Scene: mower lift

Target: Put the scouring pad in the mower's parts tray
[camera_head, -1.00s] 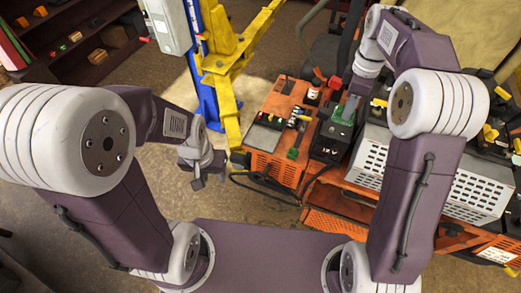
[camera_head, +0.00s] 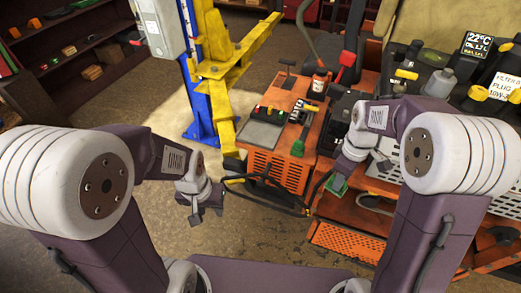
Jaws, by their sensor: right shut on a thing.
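The scouring pad is a small green piece (camera_head: 337,184) in the head view, low on the right of centre. My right gripper (camera_head: 339,174) is shut on it and holds it in front of the orange cart, partly hiding it. A shallow grey tray (camera_head: 262,134) with several coloured pieces along its back edge sits on the orange top, left of the pad. I cannot tell for sure whether it is the mower's parts tray. My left gripper (camera_head: 207,212) hangs empty over the floor left of the cart, its fingers apart.
A green-handled tool (camera_head: 299,147) lies at the orange top's front edge, right of the grey tray. A dark hose (camera_head: 270,190) loops in front of the cart. A blue and yellow lift post (camera_head: 205,85) stands behind. Open floor lies at front left.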

